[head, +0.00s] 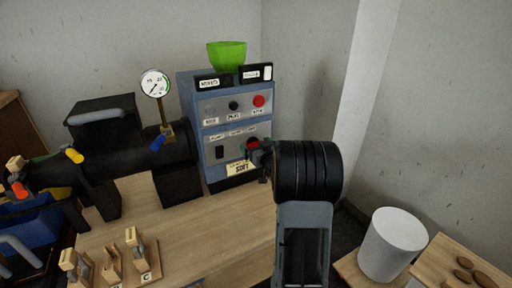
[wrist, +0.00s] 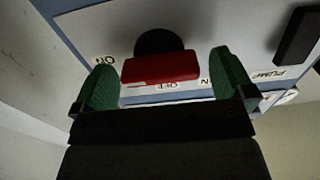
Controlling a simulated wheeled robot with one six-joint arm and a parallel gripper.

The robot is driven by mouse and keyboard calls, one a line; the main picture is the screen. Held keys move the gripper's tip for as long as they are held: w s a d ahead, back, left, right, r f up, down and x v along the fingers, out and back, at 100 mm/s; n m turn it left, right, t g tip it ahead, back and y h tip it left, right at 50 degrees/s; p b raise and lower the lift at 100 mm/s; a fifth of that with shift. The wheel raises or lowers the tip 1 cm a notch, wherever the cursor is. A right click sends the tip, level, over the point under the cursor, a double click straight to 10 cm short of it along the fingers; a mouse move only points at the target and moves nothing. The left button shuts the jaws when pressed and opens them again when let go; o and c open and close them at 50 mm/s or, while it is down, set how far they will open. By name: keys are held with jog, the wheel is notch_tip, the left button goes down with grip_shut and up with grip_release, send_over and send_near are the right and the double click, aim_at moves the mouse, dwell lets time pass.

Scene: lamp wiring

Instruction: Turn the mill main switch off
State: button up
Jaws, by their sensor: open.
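The mill main switch is a red bar handle (wrist: 160,68) on a round black base (wrist: 158,41). In the wrist view it lies across the picture, with small labels reading ON, OFF and a partly hidden one around it, upside down. My gripper (wrist: 163,66) is open, its green fingers on either side of the handle. A gap shows at the right finger; the left finger is very close to the handle's end, and I cannot tell if it touches. In the head view my gripper (head: 259,149) is at the front of the blue cabinet (head: 222,171), partly hiding the switch.
A green bowl (head: 227,55) sits on top. A gauge (head: 155,84) and black machine (head: 140,148) stand left. Wooden holders (head: 135,250) stand on the bench; a white bin (head: 392,246) is right.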

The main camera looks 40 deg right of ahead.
jog(key=shift+c, duration=0.5)
jog(key=c, duration=0.8)
jog(key=shift+f+n+b, duration=0.1)
jog(key=shift+n+b, duration=0.2)
jog(key=shift+b, duration=0.1)
jog(key=n+b, duration=0.2)
jog(key=b, duration=0.1)
jog(key=shift+f+n, duration=0.2)
jog(key=shift+n, duration=0.2)
jog(key=n+b, duration=0.5)
jog(key=b, duration=0.1)
jog(key=shift+a, duration=0.15)
jog(key=n+b, duration=0.4)
jog(key=n, duration=0.1)
jog(key=shift+n+b, duration=1.65)
jog(key=shift+n, duration=0.55)
jog(key=shift+r, duration=0.1)
